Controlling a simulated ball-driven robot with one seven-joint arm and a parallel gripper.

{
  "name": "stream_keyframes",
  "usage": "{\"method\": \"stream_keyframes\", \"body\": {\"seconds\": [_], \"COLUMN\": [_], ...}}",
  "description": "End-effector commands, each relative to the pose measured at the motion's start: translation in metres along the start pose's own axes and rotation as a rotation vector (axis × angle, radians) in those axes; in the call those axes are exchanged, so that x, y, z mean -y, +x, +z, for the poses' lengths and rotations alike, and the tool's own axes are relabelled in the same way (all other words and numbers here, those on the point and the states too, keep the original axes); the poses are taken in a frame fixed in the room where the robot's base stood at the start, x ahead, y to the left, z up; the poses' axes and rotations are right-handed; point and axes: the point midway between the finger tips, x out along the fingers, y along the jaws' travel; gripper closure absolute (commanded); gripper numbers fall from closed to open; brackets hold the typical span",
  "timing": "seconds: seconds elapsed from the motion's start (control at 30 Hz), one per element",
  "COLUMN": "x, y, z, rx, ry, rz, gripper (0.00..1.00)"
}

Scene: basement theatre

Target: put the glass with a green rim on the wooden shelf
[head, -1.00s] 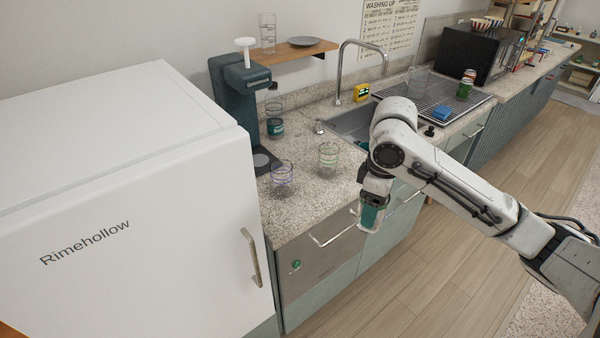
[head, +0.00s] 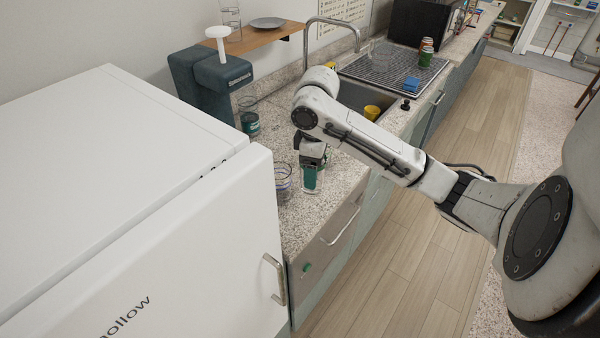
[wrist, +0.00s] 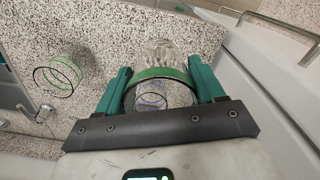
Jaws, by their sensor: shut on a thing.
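My gripper (head: 311,178) is shut on a clear glass with a green rim (wrist: 158,74), its green fingers on either side of it in the wrist view (wrist: 163,88). In the head view the held glass is small and partly covered by my fingers, over the counter near its front edge. The wooden shelf (head: 258,41) is on the back wall, above the counter and behind the dark coffee machine. It holds a grey plate (head: 267,22) and a clear glass (head: 231,18) at its left end.
A purple-and-blue-ringed glass (head: 283,182) stands left of my gripper. A glass with green and dark rings (wrist: 57,75) stands on the counter. The coffee machine (head: 208,82), tap (head: 308,42) and white fridge (head: 110,190) flank the area. The shelf's right end looks bare.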

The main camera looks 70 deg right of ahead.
Motion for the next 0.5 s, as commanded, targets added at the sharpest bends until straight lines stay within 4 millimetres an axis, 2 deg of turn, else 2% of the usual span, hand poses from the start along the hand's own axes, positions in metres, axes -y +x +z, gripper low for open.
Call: {"method": "stream_keyframes", "body": {"seconds": [0.23, 0.3, 0.5], "x": [-0.039, -0.048, -0.069], "y": [0.023, 0.044, 0.072], "z": [-0.027, -0.033, -0.044], "rx": [0.002, 0.001, 0.001], "ry": [0.0, -0.001, -0.002], "rz": [-0.007, -0.006, -0.003], "gripper": [0.68, 0.68, 0.68]}}
